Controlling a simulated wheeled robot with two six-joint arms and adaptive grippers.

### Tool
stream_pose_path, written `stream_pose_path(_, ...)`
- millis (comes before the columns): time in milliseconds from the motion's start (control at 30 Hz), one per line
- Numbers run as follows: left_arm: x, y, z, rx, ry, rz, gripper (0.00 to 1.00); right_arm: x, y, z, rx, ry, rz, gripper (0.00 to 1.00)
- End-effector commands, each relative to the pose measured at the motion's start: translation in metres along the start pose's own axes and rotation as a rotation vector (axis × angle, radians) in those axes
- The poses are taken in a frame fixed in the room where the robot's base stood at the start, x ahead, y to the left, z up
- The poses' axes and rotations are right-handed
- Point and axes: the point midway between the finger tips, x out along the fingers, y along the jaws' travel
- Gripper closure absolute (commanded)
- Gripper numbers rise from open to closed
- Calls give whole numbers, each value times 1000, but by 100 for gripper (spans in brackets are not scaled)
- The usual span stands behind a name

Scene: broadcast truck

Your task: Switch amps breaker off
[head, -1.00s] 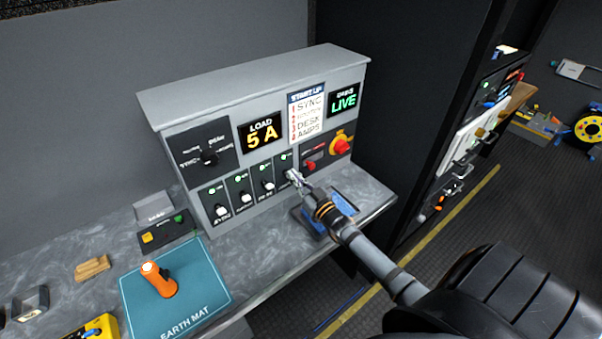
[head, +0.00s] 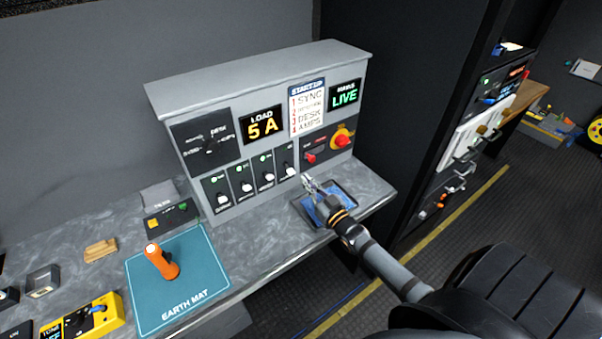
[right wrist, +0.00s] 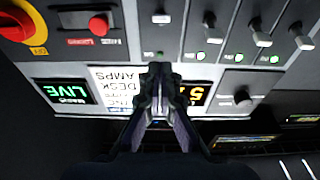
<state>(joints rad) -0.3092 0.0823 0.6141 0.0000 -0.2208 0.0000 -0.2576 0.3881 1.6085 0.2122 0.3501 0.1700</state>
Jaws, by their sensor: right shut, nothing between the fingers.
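The grey panel (head: 262,80) holds a row of white breaker levers. The rightmost one, seemingly the amps breaker (head: 290,171), has its lever low in the head view; its label is too small to read. The same lever shows in the upside-down right wrist view (right wrist: 161,18), with no clear green light by it, while the other levers have green lights. The load display (head: 262,126) reads 5 A. My right gripper (head: 308,182) is shut and empty, just right of and below that lever, apart from it. My left gripper is not in view.
A red rotary switch on yellow (head: 342,138) and a red knob (head: 310,158) sit right of the breakers. A blue-screened tablet (head: 305,209) lies under my right gripper. An orange handle (head: 160,262) stands on the earth mat (head: 205,275).

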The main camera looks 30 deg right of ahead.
Motion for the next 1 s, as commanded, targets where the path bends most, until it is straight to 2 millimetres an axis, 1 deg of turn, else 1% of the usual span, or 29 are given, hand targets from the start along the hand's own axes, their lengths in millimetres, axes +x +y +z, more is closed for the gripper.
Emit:
stream_pose_path(33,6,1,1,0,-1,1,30,-10,0,10,0,-2,-1,100)
stream_pose_path(100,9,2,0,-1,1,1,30,-20,0,15,-1,-1,-1,100)
stream_pose_path(200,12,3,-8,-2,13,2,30,-30,0,20,-1,-1,-1,100)
stream_pose_path(300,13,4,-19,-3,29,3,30,-36,0,23,-2,1,-1,100)
stream_pose_path(433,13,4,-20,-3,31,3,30,-38,0,23,-1,1,0,100)
stream_pose_path(667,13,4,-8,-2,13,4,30,-38,0,23,0,1,0,100)
stream_pose_path(900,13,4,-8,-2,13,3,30,-38,0,23,0,-1,0,100)
stream_pose_path(967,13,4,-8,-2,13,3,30,-38,-4,25,0,-22,-2,100)
stream_pose_path(1000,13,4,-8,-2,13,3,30,-37,-9,28,1,-53,-3,100)
